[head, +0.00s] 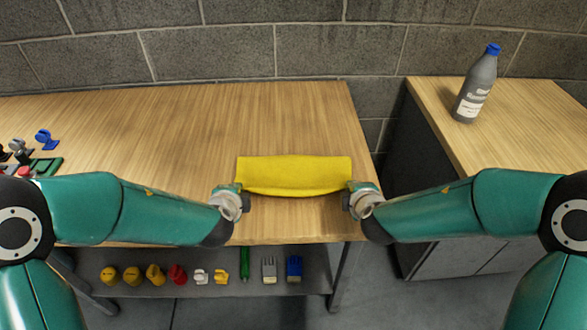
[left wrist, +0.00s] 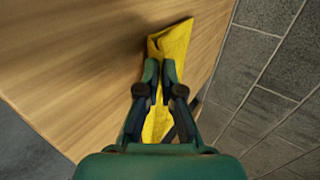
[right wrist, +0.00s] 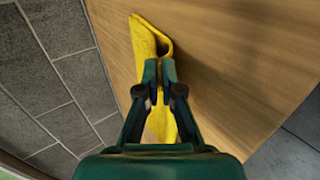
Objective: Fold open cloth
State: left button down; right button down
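The yellow cloth (head: 293,172) lies near the right end of the wooden table, folded over into a wide band with a rounded front edge. My left gripper (head: 236,194) is at its left end and my right gripper (head: 356,192) at its right end. In the left wrist view the fingers (left wrist: 160,72) are close together on the cloth (left wrist: 172,40), with yellow between them. In the right wrist view the fingers (right wrist: 160,74) are likewise closed on the cloth (right wrist: 146,38), whose folded layers show as a curled loop. The underside of the cloth is hidden.
The wooden table (head: 180,120) is clear behind and left of the cloth. Small tools and a green item (head: 46,166) sit at the far left. A grey bottle (head: 476,85) stands on a separate cabinet at right. A shelf (head: 130,288) below holds several small items.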

pick_arm(q)
jog(key=c, duration=1)
grip_release()
jog(key=shift+c, duration=0.2)
pick_arm(e)
jog(key=c, duration=1)
grip_release()
jog(key=shift+c, duration=0.2)
jog(key=shift+r, duration=0.1)
pick_arm(q)
jog(key=shift+r, duration=0.3)
pick_arm(e)
jog(key=shift+s+r, duration=0.1)
jog(key=shift+r, duration=0.1)
pick_arm(q)
jog(key=s+r, duration=0.6)
jog(key=r, duration=0.2)
jog(key=shift+r, duration=0.2)
pick_arm(e)
jog(key=s+r, duration=0.6)
jog(key=r, duration=0.2)
jog(key=shift+r, duration=0.2)
jog(key=shift+w, duration=0.1)
pick_arm(q)
jog(key=shift+s, duration=0.1)
